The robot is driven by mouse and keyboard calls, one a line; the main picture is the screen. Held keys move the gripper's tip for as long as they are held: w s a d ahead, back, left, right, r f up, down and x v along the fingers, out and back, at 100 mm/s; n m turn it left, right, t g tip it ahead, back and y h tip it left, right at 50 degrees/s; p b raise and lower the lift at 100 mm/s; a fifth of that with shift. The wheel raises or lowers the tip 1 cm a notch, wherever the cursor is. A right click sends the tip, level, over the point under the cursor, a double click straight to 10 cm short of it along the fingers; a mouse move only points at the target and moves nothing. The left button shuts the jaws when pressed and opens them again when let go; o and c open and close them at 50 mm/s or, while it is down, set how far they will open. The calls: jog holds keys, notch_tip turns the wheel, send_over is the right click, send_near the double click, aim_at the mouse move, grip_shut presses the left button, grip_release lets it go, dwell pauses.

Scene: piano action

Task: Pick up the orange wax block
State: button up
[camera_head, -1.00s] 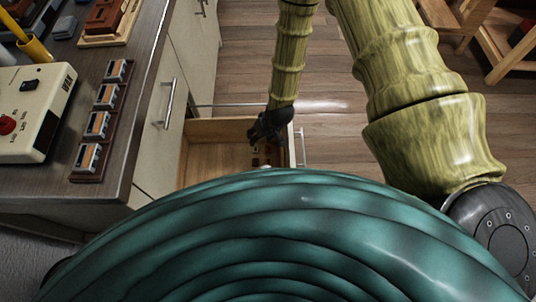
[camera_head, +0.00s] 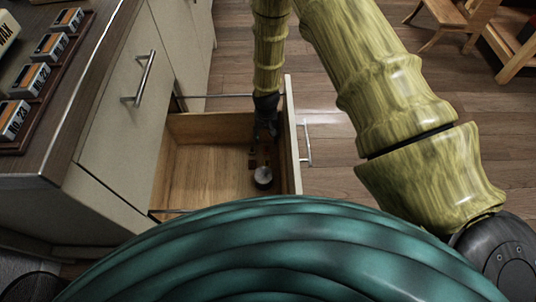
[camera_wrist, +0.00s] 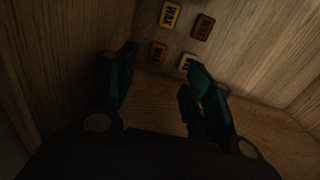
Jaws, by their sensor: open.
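In the wrist view, several small wax blocks lie inside a wooden drawer. The orange-red block (camera_wrist: 157,52), with dark lettering, is at lower left of the group. A yellow block (camera_wrist: 171,14), a dark red block (camera_wrist: 202,27) and a cream block (camera_wrist: 187,63) lie around it. My gripper (camera_wrist: 163,60) is open and empty, with the orange-red block showing between its fingertips and apart from them. The cream block is partly hidden by the right finger. In the head view, my gripper (camera_head: 265,132) points down into the open drawer (camera_head: 200,173).
A round metal-topped item (camera_head: 263,177) is in the drawer's near right part. The drawer walls stand close around my gripper. The counter (camera_head: 84,103) at left carries a rack of labelled boxes (camera_head: 38,75). The drawer's left floor is clear.

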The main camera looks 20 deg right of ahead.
aim_at(266, 153)
jog(key=shift+f+b, duration=1.75)
jog(key=shift+f, duration=3.85)
jog(key=c, duration=0.9)
